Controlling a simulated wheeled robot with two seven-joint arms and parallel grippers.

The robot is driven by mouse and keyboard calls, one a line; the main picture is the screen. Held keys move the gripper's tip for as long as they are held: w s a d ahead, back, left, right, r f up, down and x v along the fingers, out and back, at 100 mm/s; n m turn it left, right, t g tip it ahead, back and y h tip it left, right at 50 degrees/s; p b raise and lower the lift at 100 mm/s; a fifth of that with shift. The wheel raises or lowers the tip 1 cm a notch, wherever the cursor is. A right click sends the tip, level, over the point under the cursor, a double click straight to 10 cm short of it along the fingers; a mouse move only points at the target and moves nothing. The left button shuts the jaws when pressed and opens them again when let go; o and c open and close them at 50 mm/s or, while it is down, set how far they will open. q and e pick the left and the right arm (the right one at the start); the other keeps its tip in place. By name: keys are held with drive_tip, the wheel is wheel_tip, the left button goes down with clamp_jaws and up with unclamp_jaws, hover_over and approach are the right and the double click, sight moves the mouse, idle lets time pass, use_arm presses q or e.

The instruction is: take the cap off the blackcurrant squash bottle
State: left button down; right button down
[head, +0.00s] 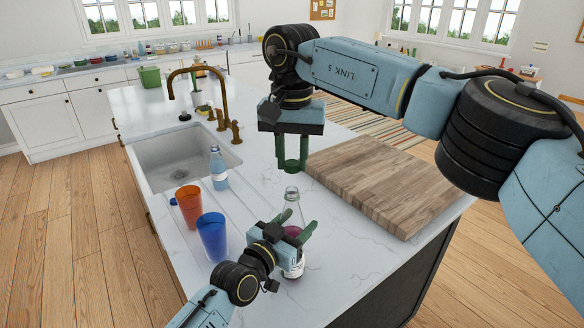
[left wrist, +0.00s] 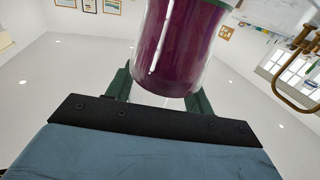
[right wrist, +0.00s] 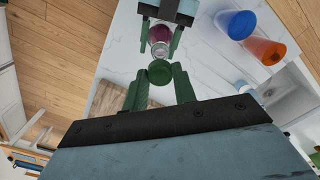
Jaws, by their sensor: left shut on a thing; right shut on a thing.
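The blackcurrant squash bottle (head: 293,210) is clear with dark purple squash inside and a bare, open neck. It is upright over the counter; I cannot tell whether its base touches. My left gripper (head: 296,233) is shut around its body, and the purple body fills the top of the left wrist view (left wrist: 180,45). My right gripper (head: 291,165) is above the neck, pointing down. In the right wrist view the green cap (right wrist: 160,72) is between its fingertips, apart from the bottle neck. The green fingers hide most of the cap in the head view.
A blue cup (head: 212,238), an orange cup (head: 189,206) and a small blue bottle (head: 218,168) stand left of the squash bottle, near the sink (head: 180,158). A wooden board (head: 385,185) lies to the right. The front of the counter is clear.

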use_arm(q)
drive_tip(key=shift+c, duration=2.4)
unclamp_jaws()
